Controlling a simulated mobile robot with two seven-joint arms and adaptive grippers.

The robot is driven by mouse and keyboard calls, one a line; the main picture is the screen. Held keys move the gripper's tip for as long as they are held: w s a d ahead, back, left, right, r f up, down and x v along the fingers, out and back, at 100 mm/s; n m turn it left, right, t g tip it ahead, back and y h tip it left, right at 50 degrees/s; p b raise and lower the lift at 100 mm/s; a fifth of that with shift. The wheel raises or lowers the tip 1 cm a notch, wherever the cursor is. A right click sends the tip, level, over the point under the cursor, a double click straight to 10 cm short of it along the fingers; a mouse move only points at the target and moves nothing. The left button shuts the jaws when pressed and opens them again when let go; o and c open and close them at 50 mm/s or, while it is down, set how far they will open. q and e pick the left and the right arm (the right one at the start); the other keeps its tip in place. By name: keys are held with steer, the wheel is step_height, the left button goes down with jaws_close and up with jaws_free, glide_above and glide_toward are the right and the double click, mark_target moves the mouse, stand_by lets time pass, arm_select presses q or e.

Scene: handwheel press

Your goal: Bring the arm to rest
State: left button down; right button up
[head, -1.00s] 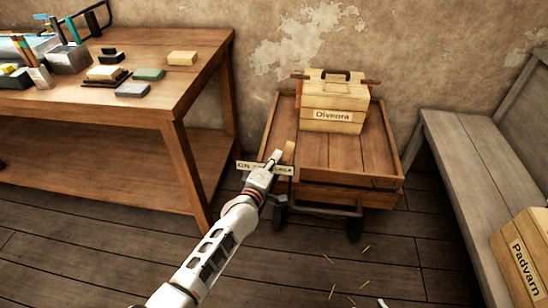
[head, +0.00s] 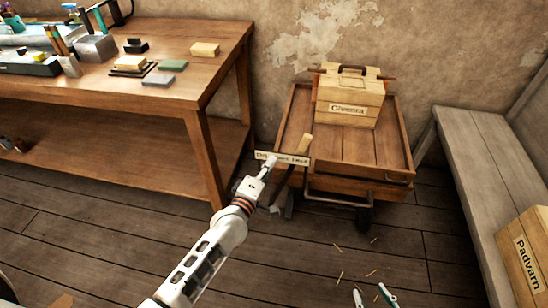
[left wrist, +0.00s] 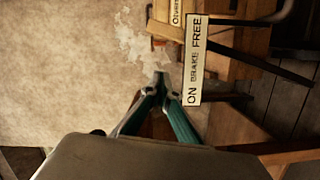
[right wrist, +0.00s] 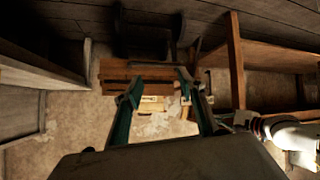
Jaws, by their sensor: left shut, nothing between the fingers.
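My left gripper (head: 270,163) is shut and empty. It is just left of and in front of the cart's brake label (head: 282,157); I cannot tell whether it touches it. In the left wrist view its fingertips (left wrist: 161,80) meet beside the label (left wrist: 194,60), which reads ON BRAKE FREE.
The wooden cart (head: 390,160) carries a crate labelled Olvenra (head: 350,103). A workbench (head: 205,75) with blocks and tools stands left. A grey bench (head: 475,160) with a Padvarn box (head: 527,260) stands right. The floor between is clear apart from small wood slivers.

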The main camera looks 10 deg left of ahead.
steer(key=shift+s+a+f, duration=0.1)
stand_by(0.4)
arm_select(q)
steer(key=s+a+f+m+g+p, duration=0.1)
steer(key=s+m, duration=0.4)
steer(key=s, duration=0.6)
steer(key=s+a+f+m+g+y+p, duration=0.1)
steer(key=s+a+f+m+g+p, duration=0.1)
steer(key=s, duration=0.9)
steer(key=s+a+f+m+g+y+p, duration=0.1)
steer(key=s+a+f+m+g, duration=0.2)
steer(key=s+a+m, duration=0.3)
steer(key=s+f+m, duration=0.1)
steer(key=s+m, duration=0.3)
steer(key=shift+s+f+p, duration=0.3)
steer(key=shift+s+p, duration=0.1)
arm_select(e)
steer(key=r, duration=0.2)
steer(key=a+r, duration=0.1)
steer(key=shift+s, duration=0.4)
steer(key=shift+w+r, duration=0.2)
steer(key=shift+r, duration=0.15)
